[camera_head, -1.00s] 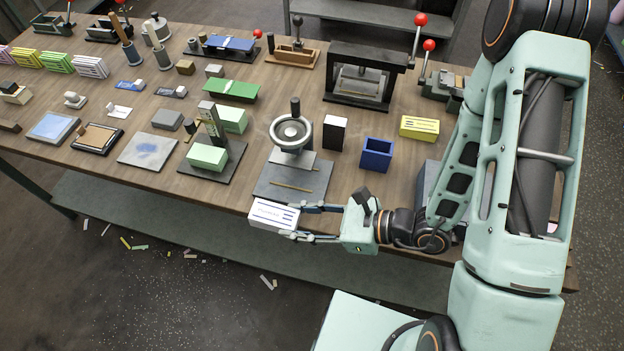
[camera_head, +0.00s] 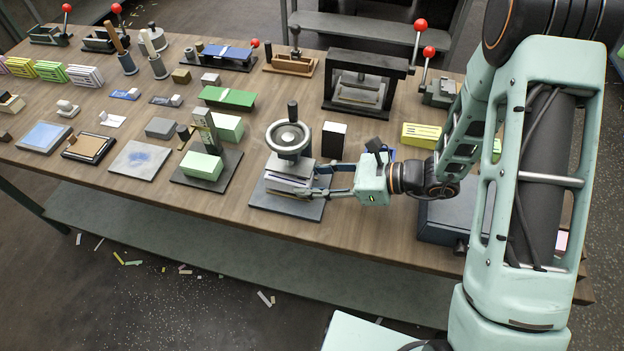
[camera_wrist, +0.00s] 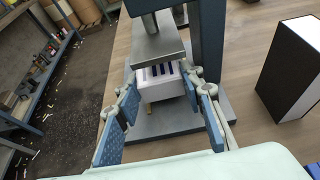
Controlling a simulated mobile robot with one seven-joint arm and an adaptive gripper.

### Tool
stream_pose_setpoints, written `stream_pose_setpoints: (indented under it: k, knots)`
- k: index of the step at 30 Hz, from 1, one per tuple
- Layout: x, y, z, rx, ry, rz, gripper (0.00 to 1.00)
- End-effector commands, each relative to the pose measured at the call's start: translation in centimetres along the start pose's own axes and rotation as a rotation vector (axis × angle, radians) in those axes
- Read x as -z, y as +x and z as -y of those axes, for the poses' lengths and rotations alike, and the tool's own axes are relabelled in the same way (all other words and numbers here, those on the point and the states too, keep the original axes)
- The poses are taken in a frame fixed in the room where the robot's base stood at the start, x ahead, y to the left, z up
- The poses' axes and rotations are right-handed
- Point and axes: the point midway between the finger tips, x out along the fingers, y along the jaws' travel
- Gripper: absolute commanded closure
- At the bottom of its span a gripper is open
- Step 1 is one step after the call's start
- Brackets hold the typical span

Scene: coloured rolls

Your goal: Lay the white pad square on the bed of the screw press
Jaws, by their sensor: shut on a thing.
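My gripper (camera_head: 322,185) is shut on the white pad (camera_wrist: 162,84), with one finger on each side of it. The screw press has a grey handwheel (camera_head: 288,138) and a grey upper plate (camera_wrist: 158,47). The pad is at the front of the press, at the lower edge of the upper plate and over the dark bed (camera_head: 297,208). The bed also shows in the wrist view (camera_wrist: 180,125). Whether the pad touches the bed I cannot tell.
A black box with a white side (camera_head: 333,141) stands right of the press; it is close in the wrist view (camera_wrist: 298,75). A yellow box (camera_head: 420,136) stands farther right. A press with a green block (camera_head: 202,166) is to the left. The table's front edge is close.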

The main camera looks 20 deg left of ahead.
Motion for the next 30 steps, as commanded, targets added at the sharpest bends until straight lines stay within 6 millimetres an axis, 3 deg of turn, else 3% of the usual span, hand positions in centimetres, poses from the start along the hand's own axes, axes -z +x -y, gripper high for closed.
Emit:
stream_pose_setpoints:
  k: [1,6,19,20,21,30]
  knots:
    - [-0.2,0.0,0.9,-0.002,-0.003,0.000,0.95]
    - [1.3,0.6,0.6,-0.002,0.002,0.000,0.95]
    - [1.9,0.8,0.7,0.000,0.000,0.001,0.95]
    - [1.7,0.7,0.6,0.000,0.000,0.001,0.61]
    - [1.7,0.7,0.6,0.000,0.000,0.000,0.57]
    - [1.6,0.7,0.6,-0.001,0.000,0.000,0.57]
